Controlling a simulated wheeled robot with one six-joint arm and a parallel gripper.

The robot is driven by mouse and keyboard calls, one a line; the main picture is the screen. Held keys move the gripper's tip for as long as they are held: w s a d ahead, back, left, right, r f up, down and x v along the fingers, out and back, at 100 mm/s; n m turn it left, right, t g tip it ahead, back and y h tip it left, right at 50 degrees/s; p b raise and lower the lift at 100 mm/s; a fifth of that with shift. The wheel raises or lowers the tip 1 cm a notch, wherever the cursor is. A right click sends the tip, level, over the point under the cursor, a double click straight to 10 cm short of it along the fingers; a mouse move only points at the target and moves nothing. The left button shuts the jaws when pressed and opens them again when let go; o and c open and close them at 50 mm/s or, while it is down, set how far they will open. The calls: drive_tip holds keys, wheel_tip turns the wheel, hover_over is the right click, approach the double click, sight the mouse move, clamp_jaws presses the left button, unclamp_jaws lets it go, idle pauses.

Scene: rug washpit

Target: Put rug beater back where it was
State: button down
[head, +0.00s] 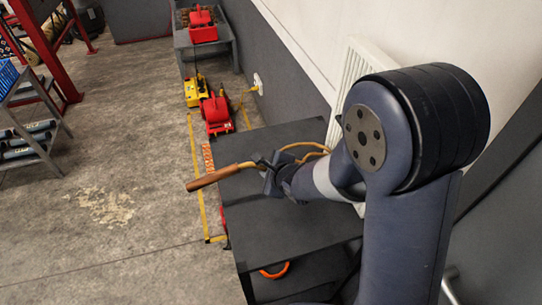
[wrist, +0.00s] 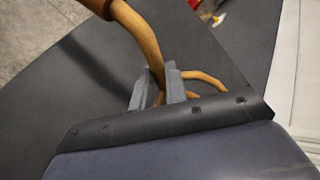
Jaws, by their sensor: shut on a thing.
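The rug beater (head: 212,177) has a brown handle and tan cane loops. My gripper (head: 272,171) is shut on the cane part just past the handle, above a dark grey table (head: 290,220). The handle points left in the head view, and the loops reach back right towards the wall, partly hidden by my arm. In the wrist view the cane (wrist: 140,35) runs between the fingers of my gripper (wrist: 158,88), with loops showing behind them. The beater looks raised over the table top; its exact height I cannot tell.
An orange curved thing (head: 275,270) lies below the table top. Red (head: 217,112) and yellow (head: 196,92) machines stand on the floor beyond, near yellow tape. A radiator (head: 350,80) is on the right wall. A rack (head: 35,135) stands left; the floor between is clear.

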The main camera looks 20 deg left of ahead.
drive_tip(key=f+b, duration=0.6)
drive_tip(key=shift+w+f, duration=0.2)
drive_tip(key=shift+f, duration=0.2)
drive_tip(key=shift+f+b, duration=0.45)
drive_tip(key=shift+b, duration=0.05)
idle(0.4)
drive_tip(key=c, duration=1.4)
unclamp_jaws()
drive_tip(key=shift+c, duration=0.2)
drive_tip(key=shift+o, duration=0.5)
drive_tip(key=shift+d+f, duration=0.1)
drive_tip(key=shift+f, duration=0.05)
drive_tip(key=shift+s+f, duration=0.15)
drive_tip(key=shift+s, duration=0.05)
drive_tip(key=v, duration=0.3)
drive_tip(key=p+v, duration=0.1)
drive_tip(key=v, duration=0.2)
drive_tip(key=p+v, duration=0.1)
drive_tip(key=v, duration=0.2)
drive_tip(key=shift+w+d+r, duration=0.1)
drive_tip(key=shift+r, duration=0.45)
drive_tip(key=shift+s+d+r, duration=0.35)
